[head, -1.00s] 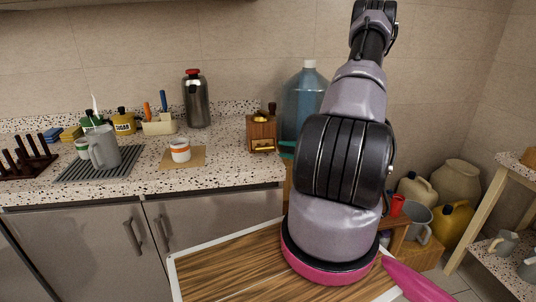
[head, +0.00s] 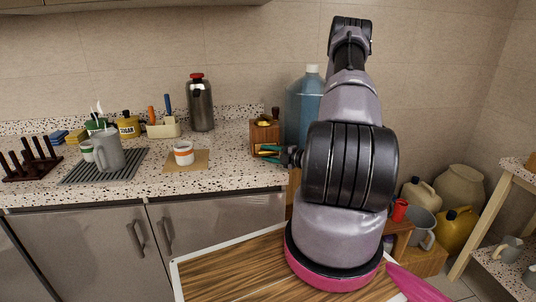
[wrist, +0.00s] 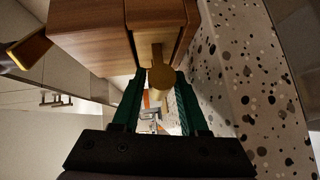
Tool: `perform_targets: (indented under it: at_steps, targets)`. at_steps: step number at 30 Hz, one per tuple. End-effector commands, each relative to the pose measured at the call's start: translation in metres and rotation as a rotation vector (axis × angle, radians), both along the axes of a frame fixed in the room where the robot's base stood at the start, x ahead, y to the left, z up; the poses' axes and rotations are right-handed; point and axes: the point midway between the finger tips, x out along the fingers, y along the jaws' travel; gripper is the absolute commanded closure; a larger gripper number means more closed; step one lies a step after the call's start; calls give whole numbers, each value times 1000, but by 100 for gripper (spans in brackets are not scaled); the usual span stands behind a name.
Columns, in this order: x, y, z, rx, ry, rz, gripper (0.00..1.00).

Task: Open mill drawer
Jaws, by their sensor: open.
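The wooden mill (head: 264,136) stands near the right end of the speckled counter, a brass part on its top. In the wrist view, the mill's wooden body (wrist: 90,40) fills the upper left. The drawer front (wrist: 155,15) carries a round brass knob (wrist: 160,76) facing the camera. My gripper (head: 268,153) is at the mill's front, coming from the right. In the wrist view, my gripper (wrist: 160,80) is open, its green fingers on either side of the knob. I cannot tell whether either finger touches it. The drawer appears shut.
A blue water bottle (head: 303,105) stands behind the mill at the right. A steel flask (head: 200,105) is behind it to the left. A white and orange cup (head: 183,153) sits on a tan mat (head: 200,162) to the left. The counter's front edge (head: 230,192) is near the gripper.

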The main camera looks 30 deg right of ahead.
Motion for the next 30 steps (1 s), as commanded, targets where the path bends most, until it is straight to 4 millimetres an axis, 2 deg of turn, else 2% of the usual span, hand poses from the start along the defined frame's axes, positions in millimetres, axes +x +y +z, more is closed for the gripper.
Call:
perform_targets:
  at_steps: [6, 8, 9, 10, 30]
  targets:
    - [0, 0, 0, 0, 0, 0, 57]
    - [0, 0, 0, 0, 0, 1, 80]
    - [0, 0, 0, 0, 0, 1, 95]
    - [0, 0, 0, 0, 0, 1, 100]
    - [0, 0, 0, 0, 1, 1, 100]
